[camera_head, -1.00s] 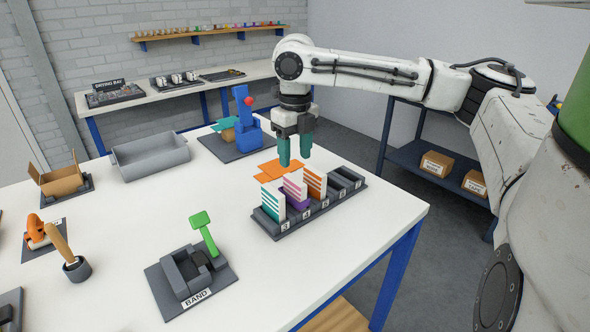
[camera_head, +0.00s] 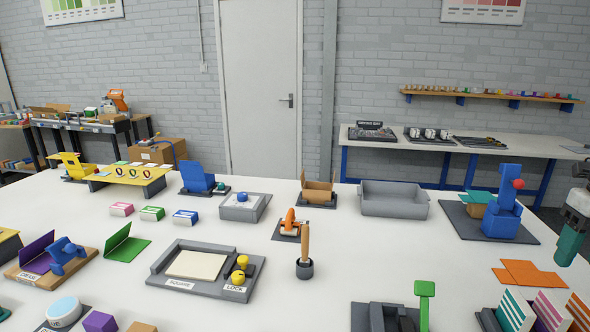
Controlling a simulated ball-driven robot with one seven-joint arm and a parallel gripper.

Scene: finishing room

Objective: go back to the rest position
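My gripper (camera_head: 571,242) shows only in part at the right edge of the head view, with a teal finger pointing down above the white table (camera_head: 350,235). The rest of my arm is out of the picture. Only one finger shows clearly, so its opening is hidden. I see nothing hanging from the visible finger. It is just right of the blue press-like tool with a red knob (camera_head: 501,212) and above the flat orange sheets (camera_head: 530,274).
A grey bin (camera_head: 394,202), an open cardboard box (camera_head: 317,192), a wood-handled tool (camera_head: 305,245) and a tray labelled square and lock (camera_head: 197,291) stand on the table. Striped cards in a rack (camera_head: 517,310) are at the lower right. A back bench (camera_head: 470,149) lines the wall.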

